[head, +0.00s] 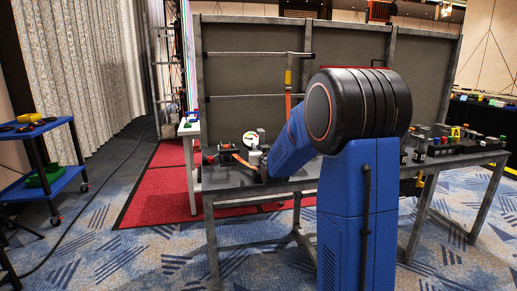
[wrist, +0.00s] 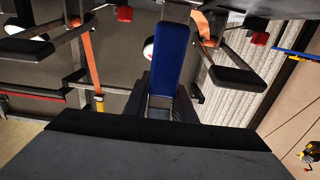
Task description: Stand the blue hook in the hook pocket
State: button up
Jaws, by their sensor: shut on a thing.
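In the wrist view the blue hook (wrist: 171,60) shows as a long blue bar with a rounded end. My gripper (wrist: 166,103) is shut on it, with dark jaw parts on both sides of the bar's lower end. In the head view my blue arm reaches over the workbench and hides most of the gripper and the hook. I cannot make out the hook pocket clearly in either view.
The grey workbench (head: 228,204) holds a round gauge (head: 250,138) and small fittings near my arm. Several coloured-top parts (head: 440,142) stand at its right. A grey panel wall (head: 245,118) rises behind. A blue cart (head: 45,184) is at the left.

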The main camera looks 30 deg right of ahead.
jog(key=o, duration=1)
jog(key=shift+f, duration=0.1)
jog(key=shift+s+a, duration=0.1)
jog(key=shift+s, duration=0.15)
jog(key=s+a+f+n+g+y, duration=0.1)
jog(key=s+a+f+g, duration=0.2)
jog(key=s, duration=1.4)
jog(key=s+a+f+n+g+y, duration=0.1)
jog(key=s+a+f+g, duration=0.3)
jog(key=s+a, duration=0.7)
jog(key=s+a+f+n+g+y, duration=0.1)
jog(key=s+a+f+g+y, duration=0.2)
jog(key=s, duration=2.1)
jog(key=shift+a+f+g, duration=0.25)
jog(key=shift+a+g, duration=0.2)
jog(key=shift+a, duration=0.4)
jog(key=shift+a+f+g, duration=0.2)
jog(key=shift+a+g, duration=0.2)
jog(key=shift+a, duration=0.4)
jog(key=shift+a+f+g, duration=0.25)
jog(key=shift+a+g, duration=0.2)
jog(key=shift+a, duration=0.4)
